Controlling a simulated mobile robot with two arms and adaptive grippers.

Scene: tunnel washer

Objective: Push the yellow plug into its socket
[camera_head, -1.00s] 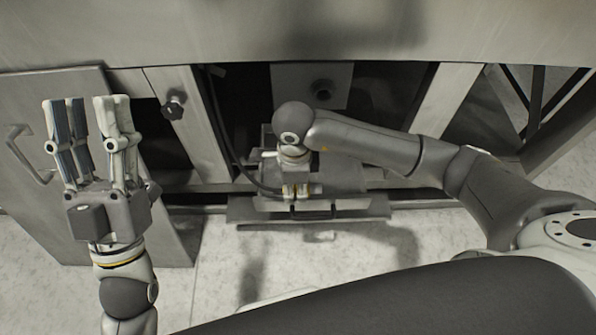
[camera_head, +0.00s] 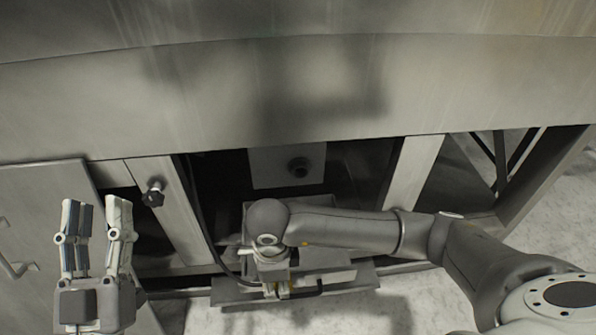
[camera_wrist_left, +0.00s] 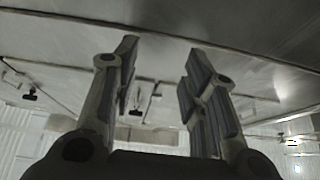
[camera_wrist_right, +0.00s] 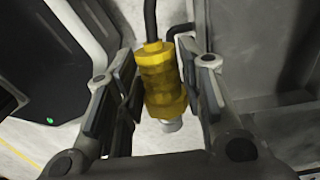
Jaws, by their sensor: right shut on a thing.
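The yellow plug (camera_wrist_right: 162,82) is between the fingers of my right gripper (camera_wrist_right: 166,92) in the right wrist view. The gripper is shut on it. A dark cable leaves its upper end and a pale grey tip shows at its lower end. In the head view my right gripper (camera_head: 285,288) is low at the centre, over a grey metal ledge (camera_head: 235,293); the plug is barely visible there. No socket is clearly identifiable. My left gripper (camera_head: 95,235) is open and empty, pointing up at the left; its spread fingers also show in the left wrist view (camera_wrist_left: 160,75).
A large metal housing (camera_head: 300,85) spans the top of the head view. Below it, a plate bears a dark round fitting (camera_head: 300,167). A dark cable (camera_head: 205,220) hangs left of my right gripper. A black knob (camera_head: 153,193) sits on a post at the left, beside a metal panel (camera_head: 40,200).

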